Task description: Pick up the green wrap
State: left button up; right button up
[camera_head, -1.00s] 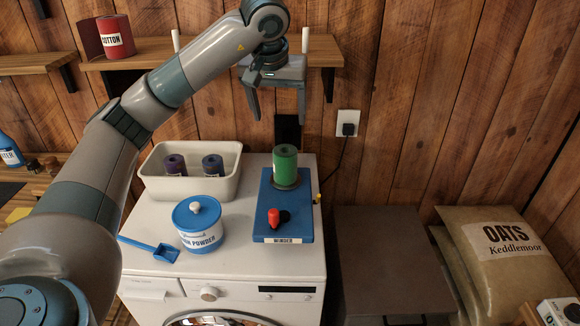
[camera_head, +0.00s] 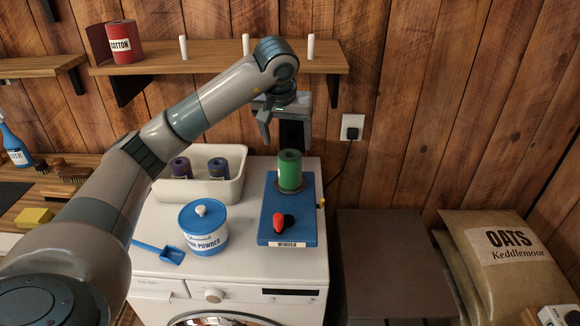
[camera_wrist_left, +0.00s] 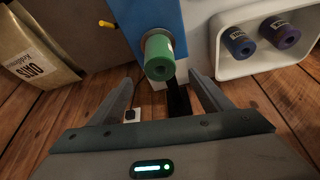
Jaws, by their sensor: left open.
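The green wrap (camera_head: 290,172) is a rolled cylinder standing upright on the blue winder (camera_head: 268,232), at the back of its board. A red knob sits toward the winder's front. In the left wrist view the green wrap (camera_wrist_left: 159,57) shows end-on, just beyond and between the fingertips. My left gripper (camera_head: 286,138) is open and empty, pointing down close above and behind the wrap, apart from it. Its two fingers also show in the left wrist view (camera_wrist_left: 161,80). My right gripper is in neither view.
A white bin (camera_head: 232,186) holding two purplish wraps stands left of the winder on the white washing machine (camera_head: 232,268). A blue-lidded powder tub (camera_head: 203,240) and blue scoop (camera_head: 163,252) are in front. A wall shelf (camera_head: 217,65) runs behind my left arm.

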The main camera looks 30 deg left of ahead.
aim_at(290, 159)
pick_arm(q)
jog(key=p+x, duration=0.1)
jog(key=x, duration=0.2)
jog(key=shift+w+f, duration=0.15)
jog(key=shift+f, duration=0.15)
jog(key=shift+w+a+f, duration=0.15)
jog(key=shift+w+f, duration=0.05)
jog(key=shift+f, duration=0.3)
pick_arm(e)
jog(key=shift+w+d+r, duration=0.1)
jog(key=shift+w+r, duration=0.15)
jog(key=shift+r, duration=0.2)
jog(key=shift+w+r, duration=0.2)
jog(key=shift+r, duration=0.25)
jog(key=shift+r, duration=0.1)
pick_arm(q)
jog(key=shift+p+x, duration=0.95)
jog(key=shift+p, duration=0.1)
jog(key=shift+p+x, duration=0.5)
jog(key=shift+x, duration=0.45)
jog(key=shift+w+a+f, duration=0.15)
jog(key=shift+w+f, duration=0.15)
jog(key=shift+f, duration=0.35)
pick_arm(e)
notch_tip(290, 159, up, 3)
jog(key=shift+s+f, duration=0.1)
pick_arm(q)
jog(key=shift+c, duration=0.2)
